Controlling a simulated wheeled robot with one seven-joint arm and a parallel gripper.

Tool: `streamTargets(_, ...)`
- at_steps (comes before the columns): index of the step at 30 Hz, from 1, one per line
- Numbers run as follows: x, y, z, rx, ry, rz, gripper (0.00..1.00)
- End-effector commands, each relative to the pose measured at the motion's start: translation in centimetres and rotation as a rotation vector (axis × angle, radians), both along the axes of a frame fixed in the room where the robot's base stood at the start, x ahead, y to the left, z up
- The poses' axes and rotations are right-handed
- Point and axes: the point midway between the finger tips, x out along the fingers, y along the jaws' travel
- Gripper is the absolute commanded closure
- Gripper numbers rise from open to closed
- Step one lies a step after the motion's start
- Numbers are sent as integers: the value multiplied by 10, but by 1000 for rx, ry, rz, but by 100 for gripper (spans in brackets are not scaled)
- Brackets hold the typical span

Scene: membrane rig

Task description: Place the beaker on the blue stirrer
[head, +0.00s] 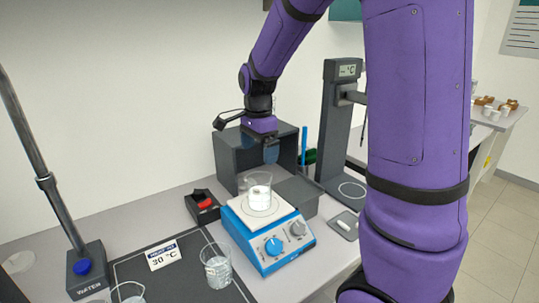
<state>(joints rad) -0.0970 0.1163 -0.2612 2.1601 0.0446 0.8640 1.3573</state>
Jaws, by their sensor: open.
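The blue stirrer (274,245) stands on the bench with a white top plate and two knobs on its front. A clear glass beaker (259,190) stands upright on its top plate, with whitish contents low inside. My gripper (271,156) is open above this beaker and looks apart from it. Another clear beaker (217,271) with some contents stands on the dark mat (189,270) to the front left of the stirrer. Part of a further beaker (128,293) shows at the bottom edge.
A grey box (228,157) stands behind the stirrer, and a tall dark stand (333,130) with a display stands to its right. A red switch (203,206) is at left.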

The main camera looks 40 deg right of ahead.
Motion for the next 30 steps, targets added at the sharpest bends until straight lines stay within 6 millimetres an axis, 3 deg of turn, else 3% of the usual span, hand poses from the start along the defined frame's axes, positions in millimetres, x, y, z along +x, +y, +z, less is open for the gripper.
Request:
streamTargets(5, -26, 10, 32, 10, -65, 183, 0)
streamTargets(15, -112, 37, 94, -54, -237, 751, 0)
streamTargets(24, -190, 56, 119, -220, -344, 1231, 0)
streamTargets(30, -224, 63, 121, -326, -364, 1447, 0)
